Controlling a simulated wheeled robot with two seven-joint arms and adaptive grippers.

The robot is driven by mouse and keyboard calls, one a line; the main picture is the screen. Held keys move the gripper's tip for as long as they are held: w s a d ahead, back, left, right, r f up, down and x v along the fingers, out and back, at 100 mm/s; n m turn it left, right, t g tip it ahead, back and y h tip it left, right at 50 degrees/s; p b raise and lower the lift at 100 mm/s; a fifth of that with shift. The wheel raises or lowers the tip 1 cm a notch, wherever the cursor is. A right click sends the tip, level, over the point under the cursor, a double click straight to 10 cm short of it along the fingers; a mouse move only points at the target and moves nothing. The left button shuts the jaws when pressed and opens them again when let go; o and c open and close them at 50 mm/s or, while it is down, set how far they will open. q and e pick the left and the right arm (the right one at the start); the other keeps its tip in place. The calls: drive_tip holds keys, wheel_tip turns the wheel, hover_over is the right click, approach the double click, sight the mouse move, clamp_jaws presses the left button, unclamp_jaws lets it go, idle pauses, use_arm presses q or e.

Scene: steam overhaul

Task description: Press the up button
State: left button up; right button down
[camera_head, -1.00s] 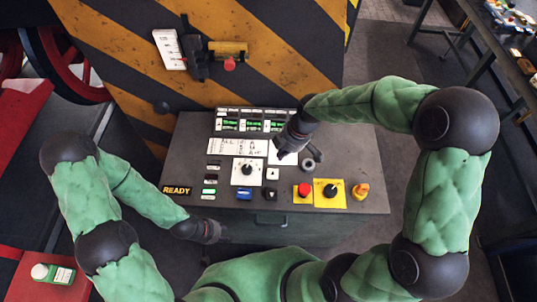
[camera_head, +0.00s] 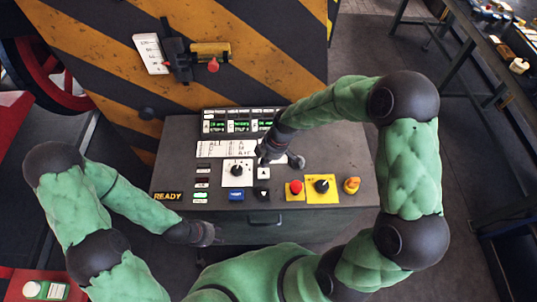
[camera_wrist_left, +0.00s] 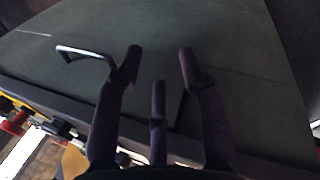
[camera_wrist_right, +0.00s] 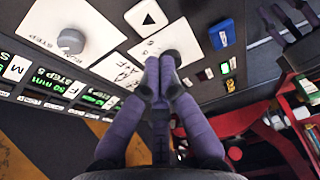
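The up button is a white square with a black triangle (camera_head: 263,173) on the sloped grey console (camera_head: 340,165). It also shows at the top of the right wrist view (camera_wrist_right: 148,18). My right gripper (camera_head: 262,157) hangs over the console just above the up button in the head view. In the right wrist view its fingertips (camera_wrist_right: 160,66) are together and empty, in front of a dark knob (camera_wrist_right: 173,54); I see no contact with the button. My left gripper (camera_head: 212,235) is low at the console's front. Its fingers (camera_wrist_left: 160,60) are spread and empty.
A black down button (camera_head: 263,194), a blue button (camera_head: 236,194), a red button (camera_head: 295,188) and a yellow-plated knob (camera_head: 322,186) stand nearby. A drawer handle (camera_wrist_left: 85,52) sticks out at the front. Displays (camera_head: 240,122) line the console's back.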

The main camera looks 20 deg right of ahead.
sight(261, 174)
drive_tip(key=x, duration=0.4)
drive_tip(key=d+x, duration=0.1)
drive_tip(key=x, duration=0.1)
drive_tip(key=shift+s+a+f, duration=0.1)
drive_tip(key=shift+f, duration=0.35)
